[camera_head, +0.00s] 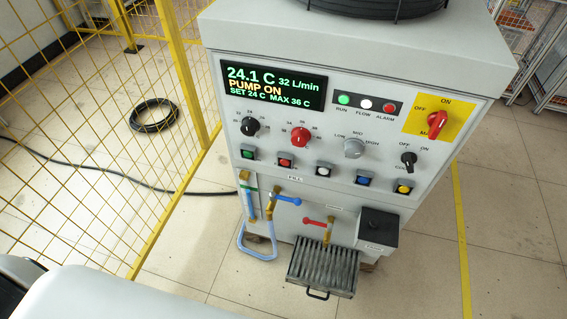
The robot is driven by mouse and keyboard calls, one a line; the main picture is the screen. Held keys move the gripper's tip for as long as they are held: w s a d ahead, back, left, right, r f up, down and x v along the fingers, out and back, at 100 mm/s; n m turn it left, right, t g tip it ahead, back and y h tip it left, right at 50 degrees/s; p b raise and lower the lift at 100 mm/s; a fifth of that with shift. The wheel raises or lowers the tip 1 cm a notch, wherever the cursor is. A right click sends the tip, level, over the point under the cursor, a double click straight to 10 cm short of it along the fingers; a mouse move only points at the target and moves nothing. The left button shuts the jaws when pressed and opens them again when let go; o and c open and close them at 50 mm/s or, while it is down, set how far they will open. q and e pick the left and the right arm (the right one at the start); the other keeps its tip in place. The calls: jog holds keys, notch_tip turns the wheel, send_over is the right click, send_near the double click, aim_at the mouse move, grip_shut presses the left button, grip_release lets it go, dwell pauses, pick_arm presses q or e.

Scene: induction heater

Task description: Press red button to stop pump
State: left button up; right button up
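The chiller cabinet (300,215) stands in front of me with its control panel facing me. The red button (286,160) is the second in the row of push buttons, between the green button (248,154) and the white button (324,169). The green RUN lamp (344,99) looks bright. Neither gripper is in view. A pale, blurred shape at the bottom left may be part of my own arm.
A yellow mesh fence (172,80) stands close on the left, with a coiled black hose (153,115) behind it. Valves with blue and red handles (318,222) and a ribbed tray (322,268) stick out below the panel. The floor right of the cabinet is clear.

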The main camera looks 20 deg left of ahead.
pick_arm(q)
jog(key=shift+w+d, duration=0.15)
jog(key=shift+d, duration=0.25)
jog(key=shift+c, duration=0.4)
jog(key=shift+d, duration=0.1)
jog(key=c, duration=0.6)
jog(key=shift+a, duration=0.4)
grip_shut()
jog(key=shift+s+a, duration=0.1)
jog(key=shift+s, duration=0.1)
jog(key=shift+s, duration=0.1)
